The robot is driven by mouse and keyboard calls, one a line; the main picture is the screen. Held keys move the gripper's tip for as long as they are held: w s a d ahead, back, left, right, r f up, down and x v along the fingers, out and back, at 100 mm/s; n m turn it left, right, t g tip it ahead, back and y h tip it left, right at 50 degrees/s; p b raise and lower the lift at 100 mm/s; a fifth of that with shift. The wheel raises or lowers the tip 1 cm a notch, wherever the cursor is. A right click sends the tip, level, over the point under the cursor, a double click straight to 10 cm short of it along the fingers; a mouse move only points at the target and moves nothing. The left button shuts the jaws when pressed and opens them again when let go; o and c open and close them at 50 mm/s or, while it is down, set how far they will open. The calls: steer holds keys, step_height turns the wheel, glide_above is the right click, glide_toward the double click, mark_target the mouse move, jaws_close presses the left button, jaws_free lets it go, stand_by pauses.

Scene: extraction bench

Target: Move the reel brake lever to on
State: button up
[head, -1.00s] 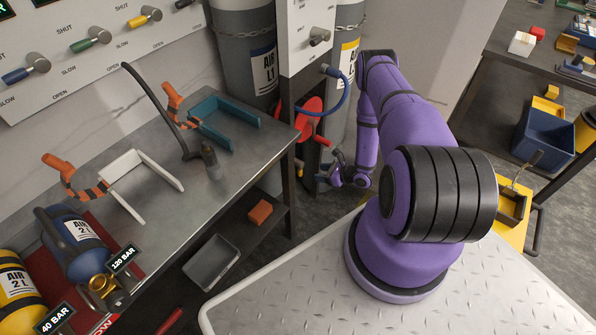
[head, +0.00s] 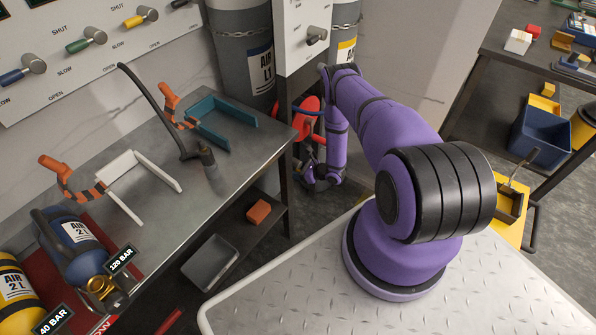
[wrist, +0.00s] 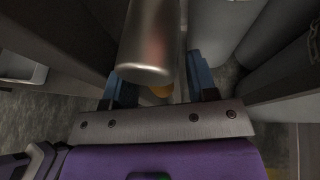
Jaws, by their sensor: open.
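The red hose reel (head: 307,118) is at the back, beyond the right end of the steel bench, partly hidden behind my arm. I cannot make out its brake lever or that lever's position in the head view. My gripper (head: 310,173) is low in front of the reel, small and dark there. In the wrist view my gripper (wrist: 162,88) shows two blue-grey fingers spread apart with no object clamped. A rounded grey metal cylinder (wrist: 148,45) reaches down close to the camera, in line with the gap between the fingers. I cannot tell whether it is the lever.
The steel bench (head: 232,178) is left of my arm, its leg close to the gripper. Grey air cylinders (head: 243,70) and a white valve panel (head: 300,45) stand behind. A lower shelf holds an orange block (head: 258,211). Bare floor lies right of the gripper.

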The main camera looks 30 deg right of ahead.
steer(key=shift+c, duration=0.2)
steer(key=c, duration=0.9)
steer(key=shift+o, duration=0.2)
steer(key=shift+w+d+r+n+t+h, duration=0.15)
steer(key=shift+d+r+n+t+h, duration=0.25)
steer(key=shift+n+h, duration=0.55)
steer(key=shift+w+d+r+n+t+h, duration=0.1)
steer(key=shift+w+d+n+t+h, duration=0.1)
steer(key=shift+d+n+h, duration=0.75)
steer(key=shift+w+d+r+n+t+h, duration=0.25)
steer(key=shift+n+h, duration=0.35)
steer(key=shift+n, duration=0.7)
steer(key=o, duration=0.9)
steer(key=shift+s, duration=0.1)
